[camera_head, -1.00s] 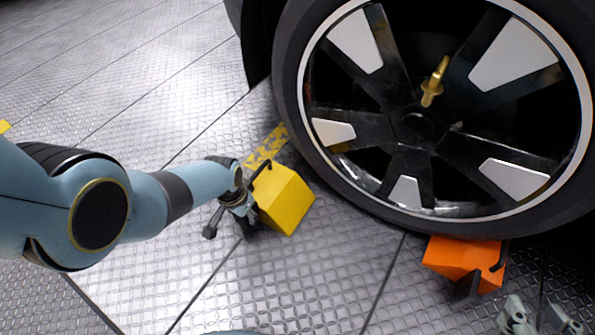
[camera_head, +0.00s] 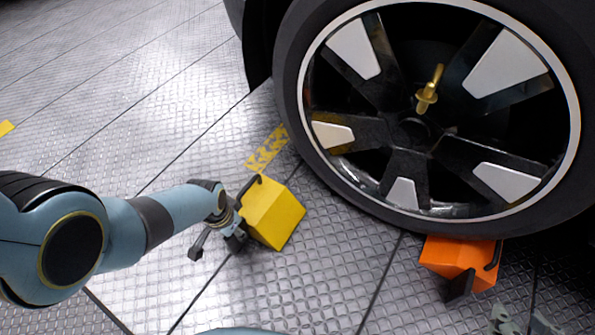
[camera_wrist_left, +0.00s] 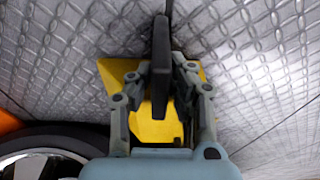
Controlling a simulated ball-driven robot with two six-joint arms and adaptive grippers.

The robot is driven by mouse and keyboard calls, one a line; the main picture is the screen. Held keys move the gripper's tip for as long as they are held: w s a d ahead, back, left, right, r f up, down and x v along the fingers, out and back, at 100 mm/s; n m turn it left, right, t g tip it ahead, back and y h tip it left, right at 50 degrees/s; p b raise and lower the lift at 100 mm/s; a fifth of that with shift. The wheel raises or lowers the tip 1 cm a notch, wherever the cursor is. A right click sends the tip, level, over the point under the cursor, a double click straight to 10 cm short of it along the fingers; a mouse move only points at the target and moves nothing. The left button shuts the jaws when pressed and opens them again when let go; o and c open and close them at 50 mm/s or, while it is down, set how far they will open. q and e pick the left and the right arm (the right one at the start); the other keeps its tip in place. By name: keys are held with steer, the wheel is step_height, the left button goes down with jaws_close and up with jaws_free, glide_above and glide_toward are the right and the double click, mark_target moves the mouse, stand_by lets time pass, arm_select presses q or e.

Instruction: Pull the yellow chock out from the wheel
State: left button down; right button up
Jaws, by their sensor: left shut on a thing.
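The yellow chock (camera_head: 272,213) is on the metal floor left of the wheel (camera_head: 335,185), with a strip of bare floor between it and the tyre. I cannot tell whether it touches the floor. My left gripper (camera_head: 238,226) is shut on the chock's dark handle at its left side. In the left wrist view the yellow chock (camera_wrist_left: 113,75) shows behind the fingers (camera_wrist_left: 162,85), with the dark handle upright between them. My right gripper (camera_head: 523,322) shows only by its fingertips at the bottom right edge; they stand apart, with nothing seen between them.
An orange chock (camera_head: 455,258) with a dark handle sits against the tyre's lower side, near my right gripper. A worn yellow floor marking (camera_head: 267,148) lies behind the yellow chock. The tread-plate floor to the left is clear.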

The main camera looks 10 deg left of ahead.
mark_target(224, 239)
arm_select(q)
steer(key=shift+s+a+p, duration=0.25)
steer(key=shift+s, duration=0.5)
steer(key=shift+s+a+p, duration=0.25)
steer(key=shift+s, duration=0.5)
arm_select(e)
steer(key=shift+w+r+g, duration=0.2)
steer(key=shift+r+g, duration=0.35)
steer(key=shift+g, duration=0.15)
arm_select(q)
steer(key=c, duration=0.9)
jaws_free()
